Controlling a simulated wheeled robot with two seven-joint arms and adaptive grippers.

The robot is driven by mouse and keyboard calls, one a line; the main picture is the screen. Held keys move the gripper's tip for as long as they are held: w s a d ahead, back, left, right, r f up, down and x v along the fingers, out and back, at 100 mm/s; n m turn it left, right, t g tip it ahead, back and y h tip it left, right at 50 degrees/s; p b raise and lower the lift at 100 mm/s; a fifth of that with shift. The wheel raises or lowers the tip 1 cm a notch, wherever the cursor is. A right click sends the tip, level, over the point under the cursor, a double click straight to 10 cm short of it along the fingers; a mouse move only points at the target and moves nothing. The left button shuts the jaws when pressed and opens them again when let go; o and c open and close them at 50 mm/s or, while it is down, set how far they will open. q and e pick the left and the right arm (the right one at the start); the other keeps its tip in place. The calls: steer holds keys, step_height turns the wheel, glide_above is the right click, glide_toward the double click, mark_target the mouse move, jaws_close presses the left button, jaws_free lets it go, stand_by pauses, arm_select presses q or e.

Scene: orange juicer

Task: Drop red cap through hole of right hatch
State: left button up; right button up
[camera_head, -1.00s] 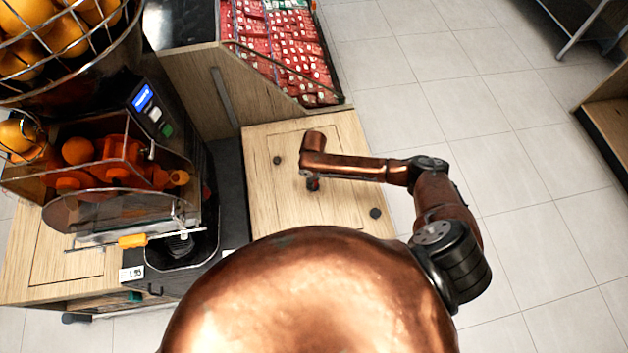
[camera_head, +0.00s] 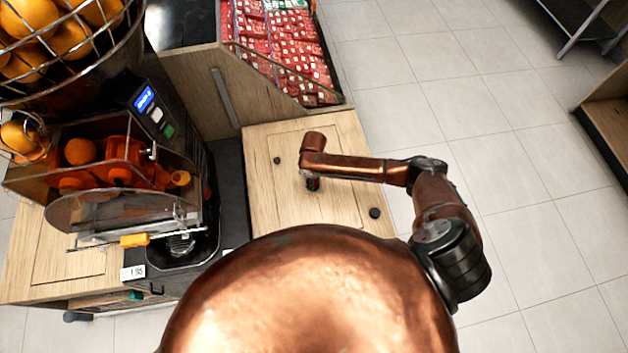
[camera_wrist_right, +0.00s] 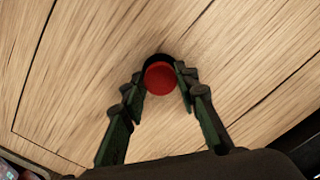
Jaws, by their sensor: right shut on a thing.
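The red cap (camera_wrist_right: 159,79) is between the fingertips of my right gripper (camera_wrist_right: 160,75) in the right wrist view. The gripper is shut on it. A dark round hole (camera_wrist_right: 157,57) in the light wood of the right hatch shows as a crescent behind the cap's far edge. The cap covers the rest of the hole, and I cannot tell the cap's height above it. In the head view my right gripper (camera_head: 312,184) points down over the middle of the right hatch (camera_head: 335,210). My left gripper is out of view.
The juicer (camera_head: 125,185) stands left of the hatch, with oranges in the basket above. A wooden bin of red packets (camera_head: 285,50) stands behind the hatch. Two dark round spots, one of them (camera_head: 375,213), lie on the hatch's counter. Tiled floor (camera_head: 540,235) is open at right.

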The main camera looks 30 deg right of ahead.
steer(key=o, duration=0.7)
steer(key=shift+o, duration=0.5)
steer(key=shift+o, duration=1.4)
step_height(320, 180, up, 7)
steer(key=p, duration=0.8)
steer(key=shift+r, duration=0.1)
